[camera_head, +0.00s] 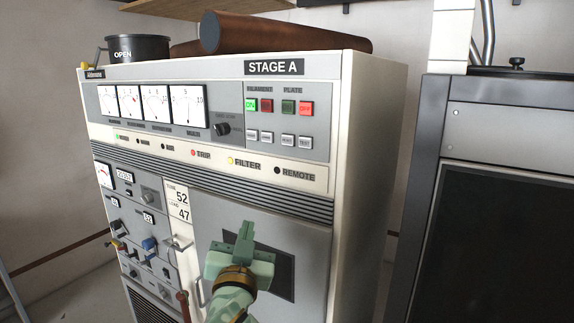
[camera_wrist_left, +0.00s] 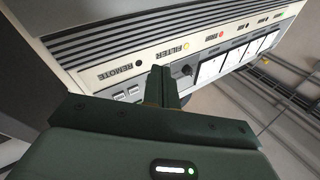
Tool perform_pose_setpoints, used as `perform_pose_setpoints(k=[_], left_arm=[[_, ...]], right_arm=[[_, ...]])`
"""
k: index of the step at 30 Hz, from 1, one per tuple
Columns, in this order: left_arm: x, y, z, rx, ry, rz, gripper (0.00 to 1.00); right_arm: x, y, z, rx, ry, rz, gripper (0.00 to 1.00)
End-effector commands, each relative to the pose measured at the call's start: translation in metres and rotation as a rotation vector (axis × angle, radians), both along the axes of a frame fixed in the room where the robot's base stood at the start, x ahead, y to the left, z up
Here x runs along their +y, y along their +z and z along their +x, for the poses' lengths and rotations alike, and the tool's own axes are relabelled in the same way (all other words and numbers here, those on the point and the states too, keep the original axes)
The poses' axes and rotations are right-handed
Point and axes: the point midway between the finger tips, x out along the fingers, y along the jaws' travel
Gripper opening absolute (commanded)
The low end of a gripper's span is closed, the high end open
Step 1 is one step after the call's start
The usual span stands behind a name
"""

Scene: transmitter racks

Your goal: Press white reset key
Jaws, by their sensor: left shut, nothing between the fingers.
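My left gripper (camera_head: 246,231) is shut and empty, in front of the rack's lower door and below the key row in the head view. Its fingers (camera_wrist_left: 160,74) hide part of the panel in the wrist view.
Above the white keys are a lit green ON key (camera_head: 251,104) and a lit red OFF key (camera_head: 306,108). A dark knob (camera_head: 222,129) and several meters (camera_head: 188,106) lie left. A door handle (camera_head: 199,293) is near my arm. A dark cabinet (camera_head: 500,220) stands right.

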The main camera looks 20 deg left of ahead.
Motion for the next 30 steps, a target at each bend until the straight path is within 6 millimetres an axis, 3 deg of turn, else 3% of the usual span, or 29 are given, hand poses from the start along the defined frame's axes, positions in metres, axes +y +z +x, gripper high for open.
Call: perform_pose_setpoints(k=[3, 6, 12, 17, 30], left_arm=[[-0.003, 0.054, 0.009, -0.189, -0.019, -0.030, 0.00], [-0.006, 0.091, 0.012, -0.320, -0.043, -0.044, 0.00], [-0.011, 0.134, 0.012, -0.472, -0.081, -0.059, 0.00], [-0.013, 0.143, 0.011, -0.503, -0.089, -0.058, 0.00], [-0.014, 0.142, 0.011, -0.500, -0.088, -0.059, 0.00]], right_arm=[[0.000, 0.001, 0.000, 0.000, 0.000, 0.000, 0.36], [0.000, 0.001, 0.000, 0.000, 0.000, 0.000, 0.36], [-0.002, 0.001, 0.000, -0.001, 0.001, -0.002, 0.36], [-0.003, 0.001, 0.000, 0.000, 0.001, -0.003, 0.36], [-0.003, 0.001, 0.000, 0.000, 0.001, -0.004, 0.36]])
